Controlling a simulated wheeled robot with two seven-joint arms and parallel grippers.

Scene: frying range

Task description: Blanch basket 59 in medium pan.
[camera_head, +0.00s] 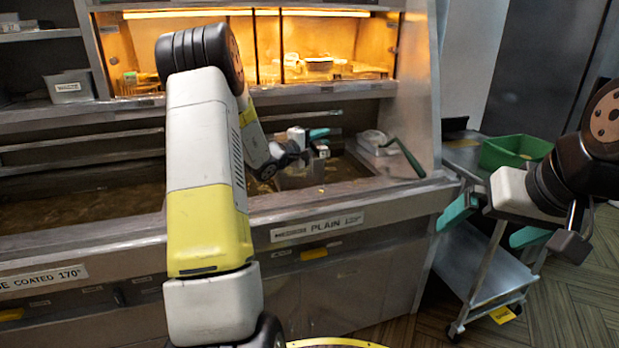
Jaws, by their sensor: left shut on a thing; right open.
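The basket sits low in the well, at or in the brown oil (345,168). A small white tag is by the fingers; its number is too small to read. A second basket with a dark green handle (405,158) rests at the well's right end. My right gripper (494,226) is open and empty, in front of the steel trolley.
The left well (80,208) is wide, with a "COATED 170°" label (45,281) on its front. A green tub (515,151) stands on the trolley (484,262) at right. A lit warming cabinet (340,45) is behind the wells. Patterned floor is free at lower right.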

